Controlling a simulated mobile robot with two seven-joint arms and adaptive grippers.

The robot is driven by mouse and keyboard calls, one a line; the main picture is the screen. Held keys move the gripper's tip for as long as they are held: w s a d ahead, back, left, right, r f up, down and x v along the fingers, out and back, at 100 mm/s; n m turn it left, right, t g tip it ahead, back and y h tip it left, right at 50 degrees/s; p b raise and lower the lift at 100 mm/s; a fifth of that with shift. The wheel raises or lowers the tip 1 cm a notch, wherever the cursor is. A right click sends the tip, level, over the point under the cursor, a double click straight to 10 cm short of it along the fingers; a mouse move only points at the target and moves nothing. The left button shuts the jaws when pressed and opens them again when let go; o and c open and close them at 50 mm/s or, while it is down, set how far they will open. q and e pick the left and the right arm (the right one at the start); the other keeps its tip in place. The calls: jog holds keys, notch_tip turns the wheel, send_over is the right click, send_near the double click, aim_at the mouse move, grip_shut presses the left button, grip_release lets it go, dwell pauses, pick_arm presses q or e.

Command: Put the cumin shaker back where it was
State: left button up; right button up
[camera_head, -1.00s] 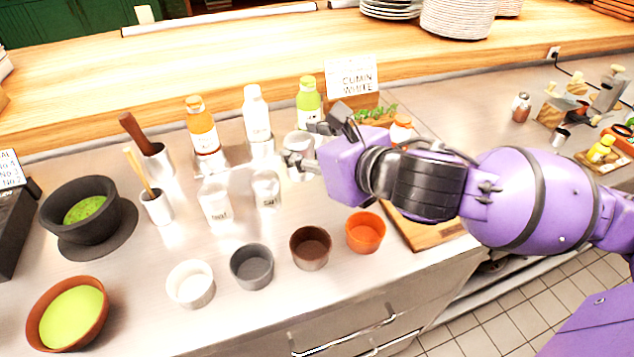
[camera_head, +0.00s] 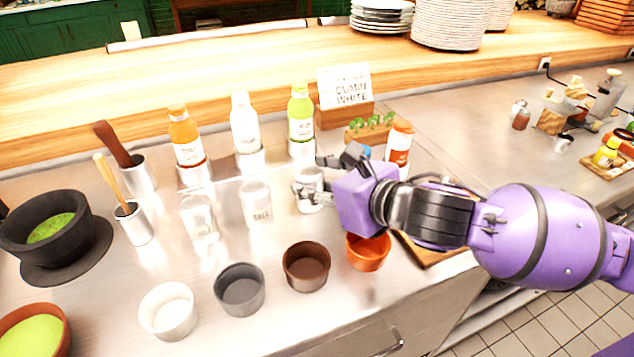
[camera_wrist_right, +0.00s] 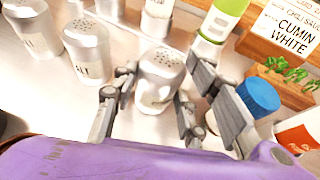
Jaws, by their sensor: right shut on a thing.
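My right gripper (camera_head: 318,184) is shut on a white shaker with a metal, holed top (camera_head: 309,196); its label is not readable. It also shows between the fingers in the right wrist view (camera_wrist_right: 157,82). The shaker is upright, at the right end of a row with the salt shaker (camera_head: 257,204) and another shaker (camera_head: 198,220). Its base is at or very near the steel counter; I cannot tell whether it touches. The "cumin white" sign (camera_head: 344,88) stands behind, to the right. My left gripper is not in view.
Orange (camera_head: 186,138), white (camera_head: 245,125) and green (camera_head: 301,115) bottles stand behind the row. White (camera_head: 168,318), grey (camera_head: 239,297), brown (camera_head: 306,274) and orange (camera_head: 367,260) cups stand in front. An orange-capped bottle (camera_head: 399,145) is beside my right arm.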

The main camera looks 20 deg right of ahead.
jog(key=shift+f, duration=0.15)
jog(key=o, duration=1.2)
